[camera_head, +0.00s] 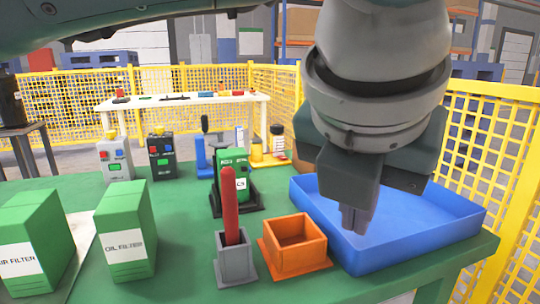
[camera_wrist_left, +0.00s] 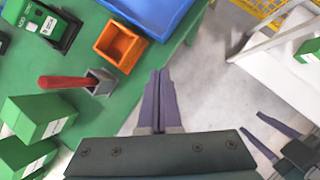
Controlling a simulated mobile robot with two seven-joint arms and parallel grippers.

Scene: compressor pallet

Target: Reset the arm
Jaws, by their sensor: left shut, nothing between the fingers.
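My left gripper (camera_head: 356,218) hangs pointing down in the head view, in front of the blue tray (camera_head: 440,238). In the left wrist view its two fingers (camera_wrist_left: 160,88) are together with nothing between them, seen against the floor past the green table's edge. My right gripper (camera_wrist_left: 268,136) shows at the lower right of the left wrist view, its two fingers apart and empty. It is not visible in the head view.
Bottles stand behind. Yellow mesh fencing (camera_head: 490,140) runs along the right.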

